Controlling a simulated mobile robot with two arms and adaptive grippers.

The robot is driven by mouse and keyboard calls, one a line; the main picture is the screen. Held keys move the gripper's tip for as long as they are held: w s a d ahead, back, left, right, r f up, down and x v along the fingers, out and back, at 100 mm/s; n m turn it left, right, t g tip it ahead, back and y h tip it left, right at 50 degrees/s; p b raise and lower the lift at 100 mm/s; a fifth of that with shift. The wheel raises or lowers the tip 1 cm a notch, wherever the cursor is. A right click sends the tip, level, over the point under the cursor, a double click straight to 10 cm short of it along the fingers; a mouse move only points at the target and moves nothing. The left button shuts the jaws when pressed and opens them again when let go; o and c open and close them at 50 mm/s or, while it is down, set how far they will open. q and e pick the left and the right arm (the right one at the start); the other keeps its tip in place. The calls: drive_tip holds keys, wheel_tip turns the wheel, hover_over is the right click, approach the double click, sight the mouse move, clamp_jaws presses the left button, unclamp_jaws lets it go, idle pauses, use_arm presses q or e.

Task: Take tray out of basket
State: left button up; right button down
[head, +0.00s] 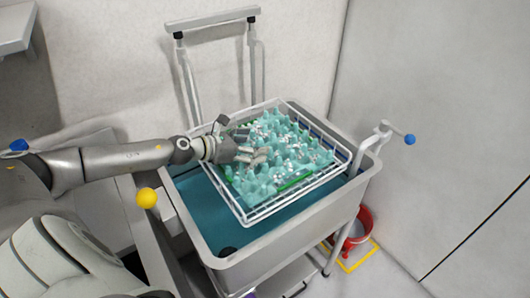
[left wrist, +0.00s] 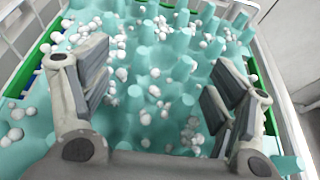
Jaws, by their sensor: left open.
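A teal egg tray (head: 262,187) with raised pegs lies in a white wire basket (head: 335,171) that sits over a grey sink-like cart. White foam-like bits are scattered over the tray, and the tray also fills the left wrist view (left wrist: 160,95). My left gripper (head: 256,157) reaches in from the left and is over the tray. In the left wrist view its two fingers (left wrist: 155,95) are spread apart with tray pegs and white bits visible between them. Whether the fingers touch the tray cannot be told. My right gripper does not show.
The grey cart basin (head: 213,258) holds teal liquid or a teal floor below the basket. A tall handle frame (head: 213,20) rises behind it. A lever with a blue knob (head: 410,139) stands at the right. A red bucket (head: 362,228) is on the floor. Walls are close behind.

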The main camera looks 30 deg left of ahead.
sight(265, 145)
use_arm(q)
drive_tip(key=p+x, duration=0.1)
drive_tip(key=x, duration=0.1)
drive_tip(key=p+x, duration=0.1)
drive_tip(key=shift+w+d, duration=0.3)
drive_tip(key=shift+d, duration=0.1)
drive_tip(key=shift+w+d+f, duration=0.15)
drive_tip(key=shift+w+f, duration=0.2)
drive_tip(key=shift+f, duration=0.05)
drive_tip(key=shift+c, duration=0.3)
drive_tip(key=c, duration=1.2)
drive_tip(key=shift+c, duration=1.1)
drive_tip(key=shift+r, duration=0.1)
